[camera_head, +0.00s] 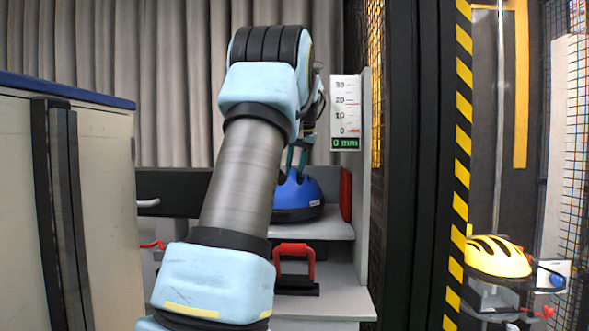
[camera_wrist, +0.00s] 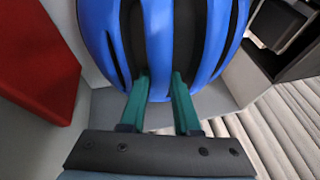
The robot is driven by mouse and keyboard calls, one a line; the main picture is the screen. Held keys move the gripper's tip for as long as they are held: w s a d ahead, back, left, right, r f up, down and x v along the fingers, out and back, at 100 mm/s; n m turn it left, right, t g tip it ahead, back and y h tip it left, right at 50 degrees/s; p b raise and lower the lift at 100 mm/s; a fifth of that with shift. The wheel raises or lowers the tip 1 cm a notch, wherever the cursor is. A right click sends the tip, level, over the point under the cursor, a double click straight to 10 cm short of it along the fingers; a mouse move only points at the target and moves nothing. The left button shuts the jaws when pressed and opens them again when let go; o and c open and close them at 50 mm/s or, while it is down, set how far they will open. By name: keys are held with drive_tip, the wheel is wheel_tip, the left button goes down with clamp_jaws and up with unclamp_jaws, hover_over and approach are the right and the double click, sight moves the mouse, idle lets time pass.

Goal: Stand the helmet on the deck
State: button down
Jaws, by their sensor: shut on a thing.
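The blue helmet (camera_head: 299,197) is upright at the grey upper ledge (camera_head: 330,229), partly hidden behind my arm. I cannot tell whether its dark lower rim touches the ledge or hangs just above it. My gripper (camera_head: 294,165) comes down on the helmet from above. The helmet's far side is cut off there.
A red block (camera_head: 346,194) stands close right of the helmet, beside a gauge panel (camera_head: 345,112) reading 0 mm. A red-handled clamp (camera_head: 294,262) sits below the ledge. A yellow helmet (camera_head: 498,257) is behind the striped post (camera_head: 462,150). A cabinet (camera_head: 103,170) stands left.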

drive_tip(key=c, duration=0.6)
unclamp_jaws()
drive_tip(key=shift+o, duration=0.2)
drive_tip(key=b+v, duration=0.1)
drive_tip(key=v, duration=1)
drive_tip(key=shift+f, duration=0.1)
